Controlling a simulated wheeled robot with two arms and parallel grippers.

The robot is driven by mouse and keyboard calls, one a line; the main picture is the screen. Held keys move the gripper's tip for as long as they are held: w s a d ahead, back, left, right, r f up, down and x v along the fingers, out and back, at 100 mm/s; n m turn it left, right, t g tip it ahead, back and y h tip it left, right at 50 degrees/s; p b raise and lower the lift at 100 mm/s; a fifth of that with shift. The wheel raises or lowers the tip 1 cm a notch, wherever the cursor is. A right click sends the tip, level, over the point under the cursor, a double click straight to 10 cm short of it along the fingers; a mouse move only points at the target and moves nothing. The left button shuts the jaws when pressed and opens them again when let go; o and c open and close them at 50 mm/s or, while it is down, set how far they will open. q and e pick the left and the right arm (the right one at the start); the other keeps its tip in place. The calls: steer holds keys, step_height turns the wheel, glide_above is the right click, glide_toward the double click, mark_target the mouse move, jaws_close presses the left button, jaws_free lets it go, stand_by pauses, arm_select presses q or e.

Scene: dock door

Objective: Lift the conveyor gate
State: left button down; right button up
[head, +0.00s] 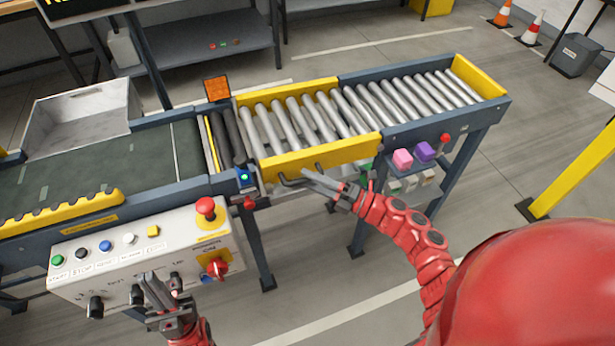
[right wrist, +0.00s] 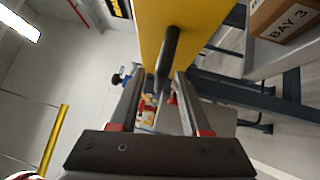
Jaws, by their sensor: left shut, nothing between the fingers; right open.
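The conveyor gate is the hinged-looking roller section with a yellow side plate (head: 322,156) in the middle of the head view; it lies level with the rollers beyond it. A dark bar handle (head: 290,181) sits on the plate's lower front. My right gripper (head: 310,180) is open beside the handle. In the right wrist view the handle (right wrist: 167,60) shows between the open fingers (right wrist: 160,100), against the yellow plate (right wrist: 195,30); I cannot tell whether they touch it. My left gripper (head: 155,285) is shut and empty in front of the control box.
The white control box (head: 130,250) carries several buttons, knobs and a red stop button (head: 205,207). A dark belt conveyor (head: 90,170) joins at the left. Pink and purple blocks (head: 403,159) stand below the rollers. A yellow post (head: 575,170) stands at the right.

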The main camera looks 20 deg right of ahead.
steer(key=shift+w+a+r, duration=0.1)
steer(key=shift+w+a, duration=0.3)
jaws_close()
stand_by(1.3)
